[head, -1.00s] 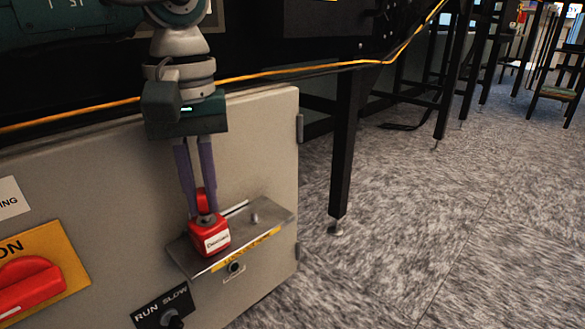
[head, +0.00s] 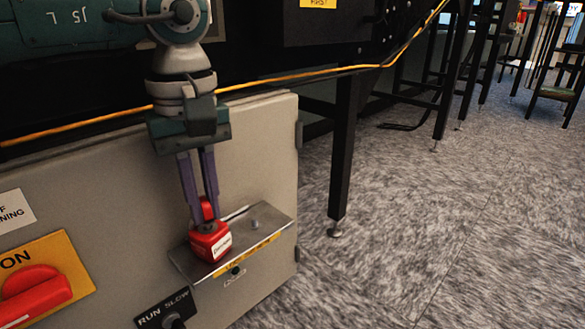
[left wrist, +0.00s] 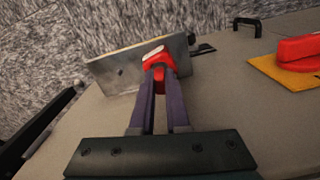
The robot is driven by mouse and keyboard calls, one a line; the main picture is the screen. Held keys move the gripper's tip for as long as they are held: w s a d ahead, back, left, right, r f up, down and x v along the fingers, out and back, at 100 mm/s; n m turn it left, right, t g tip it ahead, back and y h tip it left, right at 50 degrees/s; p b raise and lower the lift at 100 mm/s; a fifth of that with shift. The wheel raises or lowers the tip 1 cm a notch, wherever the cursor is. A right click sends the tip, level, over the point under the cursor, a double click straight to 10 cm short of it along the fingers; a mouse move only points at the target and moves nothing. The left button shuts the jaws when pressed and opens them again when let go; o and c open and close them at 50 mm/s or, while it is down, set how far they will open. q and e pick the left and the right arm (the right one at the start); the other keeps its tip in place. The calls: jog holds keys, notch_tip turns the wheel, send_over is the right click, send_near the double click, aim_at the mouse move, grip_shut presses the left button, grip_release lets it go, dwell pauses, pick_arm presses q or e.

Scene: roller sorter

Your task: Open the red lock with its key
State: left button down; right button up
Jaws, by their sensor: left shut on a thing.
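The red lock (head: 211,243) is a small red block with a white label, on the metal shelf (head: 270,228) on the front of a grey cabinet. It also shows in the left wrist view (left wrist: 156,53). My left gripper (head: 207,212) points down above the lock, its two purple fingers shut on a red key (head: 208,205). The key is upright over the dark round collar on top of the lock. Its lower end is hidden, so I cannot tell how deep it sits. The key also shows between the fingertips in the left wrist view (left wrist: 159,80). My right gripper is not in view.
A small peg (head: 255,224) stands on the shelf right of the lock. A red switch (head: 32,292) on a yellow plate and a RUN SLOW knob (head: 172,320) are on the cabinet. An orange cable (head: 290,76) runs behind the arm. Carpet at right is open.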

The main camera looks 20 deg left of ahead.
pick_arm(q)
jog(key=n+p, duration=0.2)
jog(key=n, duration=0.2)
jog(key=shift+n, duration=0.4)
jog(key=n+p, duration=0.1)
jog(key=n, duration=0.2)
jog(key=shift+n+p, duration=0.4)
jog(key=shift+n, duration=0.1)
dwell(0.3)
jog(key=shift+r+p, duration=2.25)
jog(key=shift+r, duration=0.25)
